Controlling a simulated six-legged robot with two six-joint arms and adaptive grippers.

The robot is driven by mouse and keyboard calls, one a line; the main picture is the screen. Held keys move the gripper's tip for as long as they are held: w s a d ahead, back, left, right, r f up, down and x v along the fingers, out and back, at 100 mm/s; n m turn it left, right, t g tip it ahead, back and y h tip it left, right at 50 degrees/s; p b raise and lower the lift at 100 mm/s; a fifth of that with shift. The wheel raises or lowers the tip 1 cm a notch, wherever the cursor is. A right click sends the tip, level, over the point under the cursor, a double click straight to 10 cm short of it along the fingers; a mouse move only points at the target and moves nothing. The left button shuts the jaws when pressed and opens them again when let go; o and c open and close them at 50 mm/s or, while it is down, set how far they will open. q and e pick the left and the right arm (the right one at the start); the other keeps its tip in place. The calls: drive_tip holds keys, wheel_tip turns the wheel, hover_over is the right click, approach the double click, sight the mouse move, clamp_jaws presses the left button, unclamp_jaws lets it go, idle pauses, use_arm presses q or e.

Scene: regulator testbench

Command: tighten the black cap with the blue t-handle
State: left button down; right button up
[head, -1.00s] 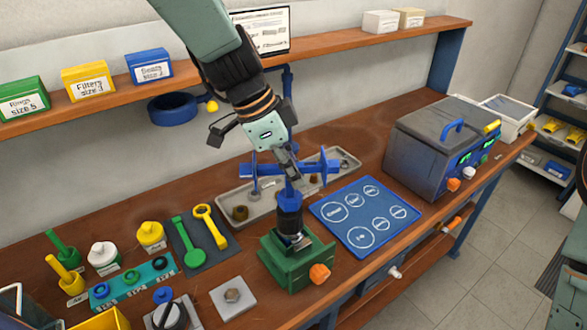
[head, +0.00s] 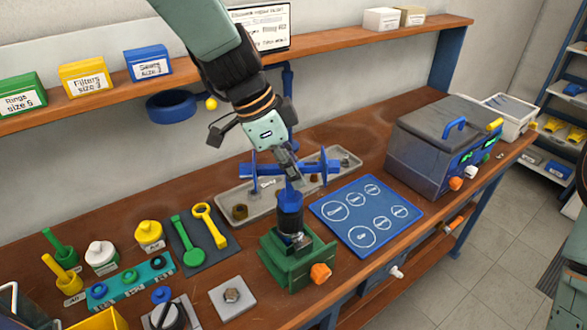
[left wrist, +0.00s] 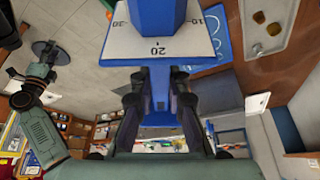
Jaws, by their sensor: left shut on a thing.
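The blue t-handle (head: 290,196) stands upright on top of the black cap (head: 290,217). The cap is on a shiny metal part clamped in a green vise (head: 295,258). My left gripper (head: 287,171) is above the vise, pointing down, shut on the upper part of the t-handle. In the left wrist view, the left gripper's fingers (left wrist: 160,95) press on both sides of the blue t-handle (left wrist: 157,18), beside a white scale plate (left wrist: 160,45) with numbers. The joint between handle and cap is too small to judge. My right gripper does not show.
A grey tray (head: 226,208) with small parts lies behind the vise. A blue mat with white circles (head: 366,213) is to its right, a lidded machine (head: 425,165) farther right.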

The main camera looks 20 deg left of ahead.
use_arm(q)
drive_tip(key=shift+s, duration=0.1)
drive_tip(key=shift+f+b, duration=0.3)
drive_tip(key=shift+b, duration=0.15)
drive_tip(key=shift+r, duration=0.1)
drive_tip(key=shift+f+b, duration=0.2)
drive_tip(key=shift+b, duration=0.1)
idle(0.5)
drive_tip(key=shift+m+b, duration=0.3)
drive_tip(key=shift+m, duration=0.2)
drive_tip(key=shift+m+g, duration=0.3)
idle(0.5)
drive_tip(key=shift+m+b, duration=0.3)
drive_tip(key=shift+m, duration=0.1)
drive_tip(key=shift+m+g, duration=0.3)
drive_tip(key=shift+m, duration=0.1)
